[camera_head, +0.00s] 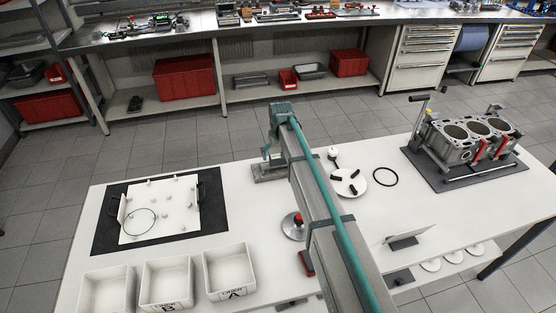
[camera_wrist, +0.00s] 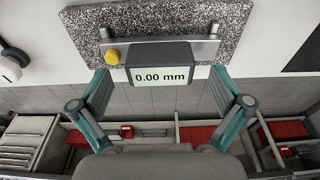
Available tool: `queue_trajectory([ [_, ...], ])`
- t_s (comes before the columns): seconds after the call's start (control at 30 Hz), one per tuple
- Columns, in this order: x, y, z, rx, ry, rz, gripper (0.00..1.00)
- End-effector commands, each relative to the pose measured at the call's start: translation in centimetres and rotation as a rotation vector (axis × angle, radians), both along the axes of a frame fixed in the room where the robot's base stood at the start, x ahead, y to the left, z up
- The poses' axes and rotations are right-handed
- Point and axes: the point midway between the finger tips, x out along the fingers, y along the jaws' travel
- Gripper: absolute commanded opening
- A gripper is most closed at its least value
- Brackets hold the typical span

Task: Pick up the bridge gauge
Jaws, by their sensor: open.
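The bridge gauge (camera_wrist: 160,67) shows in the wrist view as a dark box with a screen reading 0.00 mm, a yellow knob and a metal bar with posts. It rests on a speckled granite block (camera_wrist: 205,18). My gripper (camera_wrist: 160,82) is open, with one finger on each side of the gauge's box and visible gaps between. In the head view my gripper (camera_head: 268,153) is over the granite block (camera_head: 262,178) near the table's far edge. There, the gripper and arm mostly hide the gauge.
A three-bore engine block (camera_head: 470,136) stands at the right. A white disc (camera_head: 352,190) and black ring (camera_head: 385,177) lie right of my arm. A white tray (camera_head: 177,208) and several white bins (camera_head: 230,272) occupy the left. My arm hides part of the white table (camera_head: 235,185).

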Motion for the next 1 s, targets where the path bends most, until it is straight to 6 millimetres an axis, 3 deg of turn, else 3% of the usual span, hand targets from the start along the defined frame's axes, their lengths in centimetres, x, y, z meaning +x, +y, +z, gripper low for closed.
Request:
queue_trajectory([
  [0.17, 0.2, 0.1, -1.5, 0.000, 0.000, 0.000, 1.00],
  [0.4, 0.2, 0.1, -1.8, 0.000, -0.001, 0.000, 0.98],
  [0.93, 0.3, 0.1, -1.7, 0.000, -0.001, 0.000, 0.10],
  [1.0, 0.3, 0.1, -1.7, 0.000, -0.001, 0.000, 0.09],
])
